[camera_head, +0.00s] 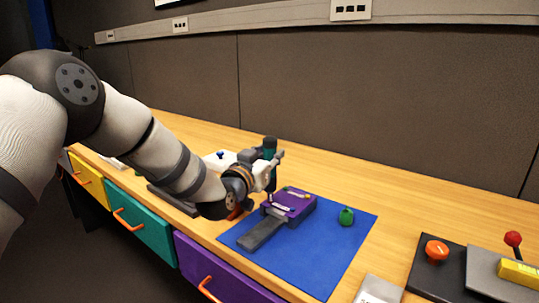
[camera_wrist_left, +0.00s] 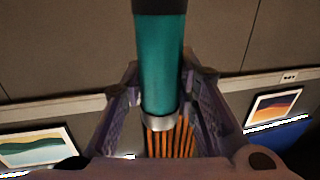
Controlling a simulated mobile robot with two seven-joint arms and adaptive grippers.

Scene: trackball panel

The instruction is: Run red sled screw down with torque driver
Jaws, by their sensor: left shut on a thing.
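My left gripper (camera_head: 272,161) is shut on the torque driver (camera_head: 269,149), which has a teal body and a dark top. The driver stands about upright, over or beside the left end of a purple block (camera_head: 296,208). I cannot tell whether its tip touches anything. In the left wrist view the driver's teal body (camera_wrist_left: 161,65) with a silver collar sits between both fingers. The purple block rests on a blue mat (camera_head: 325,258) with a grey bar (camera_head: 262,231) reaching out toward the front. No red screw can be made out; the tip area is small and partly hidden.
A small green object (camera_head: 346,216) stands on the mat, right of the block. A panel with an orange button (camera_head: 436,250) and a red-knobbed lever (camera_head: 513,240) are at the right. The wooden table (camera_head: 400,185) is clear behind the mat.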

